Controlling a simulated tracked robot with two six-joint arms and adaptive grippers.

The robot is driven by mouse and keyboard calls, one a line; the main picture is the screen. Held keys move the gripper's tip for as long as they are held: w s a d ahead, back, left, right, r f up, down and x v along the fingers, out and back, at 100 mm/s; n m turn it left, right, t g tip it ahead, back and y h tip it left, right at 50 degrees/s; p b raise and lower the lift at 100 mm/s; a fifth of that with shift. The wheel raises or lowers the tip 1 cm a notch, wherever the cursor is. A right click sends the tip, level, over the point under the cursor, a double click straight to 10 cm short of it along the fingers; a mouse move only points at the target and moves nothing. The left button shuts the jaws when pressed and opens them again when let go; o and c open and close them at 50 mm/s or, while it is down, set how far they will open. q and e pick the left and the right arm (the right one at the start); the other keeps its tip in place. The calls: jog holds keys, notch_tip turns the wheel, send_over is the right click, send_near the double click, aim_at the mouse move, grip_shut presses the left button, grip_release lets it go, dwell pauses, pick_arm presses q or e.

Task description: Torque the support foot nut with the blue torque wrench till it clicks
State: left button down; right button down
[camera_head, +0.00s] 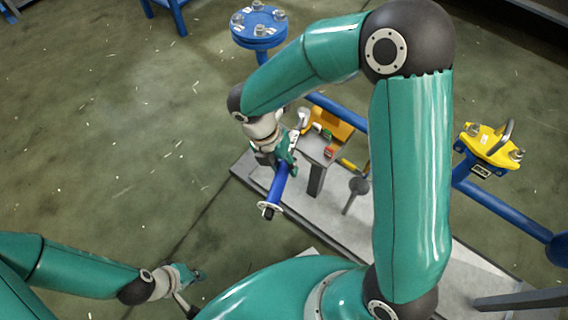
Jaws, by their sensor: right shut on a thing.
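The blue torque wrench (277,185) is in my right gripper (288,158), which is shut on it. The wrench slants down and toward the left, and its lower end has a pale ring and a dark tip. This end is over the near left edge of the grey base plate (325,209); I cannot tell whether it touches anything. The support foot nut cannot be made out. My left gripper (190,277) is low at the left, over the floor and away from the wrench. It is too small to tell whether it is open.
A small grey stand (318,152) with small coloured items is right of my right gripper. A yellow flanged part (488,146) sits on blue piping at the right. A round blue flange (259,28) with bolts stands behind. The floor at the left is clear.

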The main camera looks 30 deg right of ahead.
jog(key=shift+f+b, duration=0.3)
jog(key=shift+f, duration=0.3)
dwell(0.5)
jog(key=s+d+n+t+p, duration=0.1)
jog(key=s+d+n, duration=0.1)
jog(key=d+n, duration=0.4)
jog(key=s+d+n+t+p, duration=0.2)
jog(key=d+n, duration=0.4)
jog(key=d, duration=0.5)
jog(key=shift+s+f+n+t, duration=0.2)
jog(key=shift+s+n+t, duration=0.1)
jog(key=shift+s, duration=0.2)
jog(key=shift+a+h, duration=0.1)
jog(key=shift+h, duration=0.2)
jog(key=shift+s+a+m, duration=0.15)
jog(key=shift+a+m, duration=0.4)
jog(key=shift+a, duration=0.2)
jog(key=shift+s+a+m, duration=0.15)
jog(key=shift+a+m, duration=0.4)
jog(key=shift+a, duration=0.15)
